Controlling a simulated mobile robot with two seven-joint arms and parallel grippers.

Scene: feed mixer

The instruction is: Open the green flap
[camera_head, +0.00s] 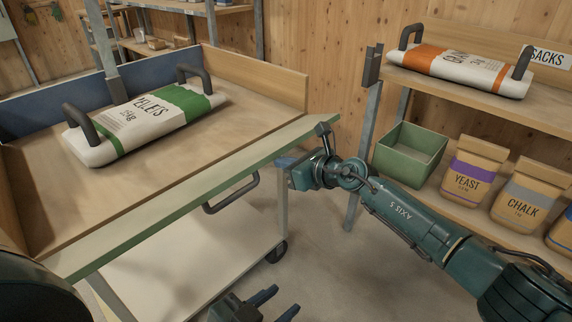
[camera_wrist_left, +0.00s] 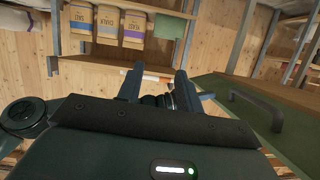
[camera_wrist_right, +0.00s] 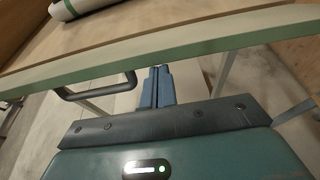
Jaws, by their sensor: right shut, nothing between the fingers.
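The green flap (camera_head: 190,192) is a long panel along the front of the wooden tray; its pale green edge shows in the head view. Its dark bar handle (camera_head: 233,197) sticks out below that edge. The handle also shows in the right wrist view (camera_wrist_right: 95,91), left of the fingers, and in the left wrist view (camera_wrist_left: 258,103) on the green face. My right gripper (camera_head: 285,162) is shut and empty near the flap's right end; I cannot tell whether it touches. My left gripper (camera_head: 276,304) is open and empty, low in front of the flap, apart from the handle.
A white sack with green bands (camera_head: 150,120) lies in the tray (camera_head: 225,115). At right a shelf holds an orange-banded sack (camera_head: 465,70), a green box (camera_head: 410,153) and several paper bags. The cart's lower shelf (camera_head: 180,275) is below the flap. Bare floor separates cart and shelf.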

